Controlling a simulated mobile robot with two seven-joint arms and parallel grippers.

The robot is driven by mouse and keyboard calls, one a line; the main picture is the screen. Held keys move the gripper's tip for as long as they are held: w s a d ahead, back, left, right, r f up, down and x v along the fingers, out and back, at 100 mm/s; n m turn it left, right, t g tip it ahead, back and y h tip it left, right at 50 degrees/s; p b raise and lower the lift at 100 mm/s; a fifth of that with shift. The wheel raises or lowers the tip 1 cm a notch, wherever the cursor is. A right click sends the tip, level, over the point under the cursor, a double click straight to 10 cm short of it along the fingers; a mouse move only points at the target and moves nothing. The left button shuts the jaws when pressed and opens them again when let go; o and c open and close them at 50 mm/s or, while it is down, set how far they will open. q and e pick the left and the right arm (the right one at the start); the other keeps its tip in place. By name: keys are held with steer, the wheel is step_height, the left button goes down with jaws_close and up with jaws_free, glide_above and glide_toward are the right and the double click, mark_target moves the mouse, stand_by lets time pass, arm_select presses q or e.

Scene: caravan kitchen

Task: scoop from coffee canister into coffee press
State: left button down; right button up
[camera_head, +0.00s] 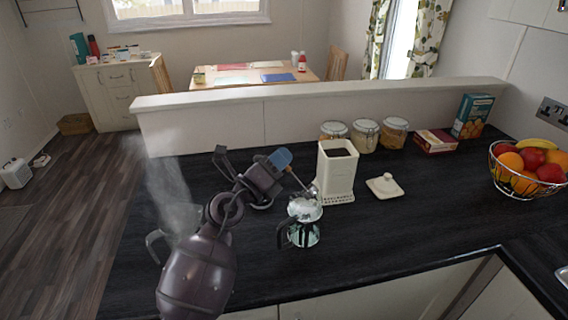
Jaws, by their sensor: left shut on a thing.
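The coffee canister (337,185) is a tall cream box, open at the top, with dark coffee showing inside. Its cream lid (384,187) lies on the counter to its right. The coffee press (305,235) is a small glass jug with a dark handle and frame, standing in front of the canister, to its left. My left gripper (287,165), with blue fingertips, is shut on the thin handle of a scoop (304,187). The scoop slants down right from it, its lower end just above the press and beside the canister. Its contents are too small to tell. My right gripper is not in view.
Several lidded glass jars (365,136) stand behind the canister. A low box (435,141), a blue carton (472,116) and a wire fruit bowl (526,168) are to the right. Steam rises at left beside my arm. The dark counter (410,240) is clear at front right.

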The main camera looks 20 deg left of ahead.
arm_select(q)
step_height(320, 180, down, 6)
steer(key=a+n+t+y+b, duration=0.1)
steer(key=a+n+t+y, duration=0.1)
steer(key=n, duration=0.7)
steer(key=shift+w+a+r+y, duration=0.15)
steer(key=shift+a+r+y, duration=0.1)
steer(key=shift+y, duration=0.45)
stand_by(0.4)
steer(key=shift+a, duration=0.15)
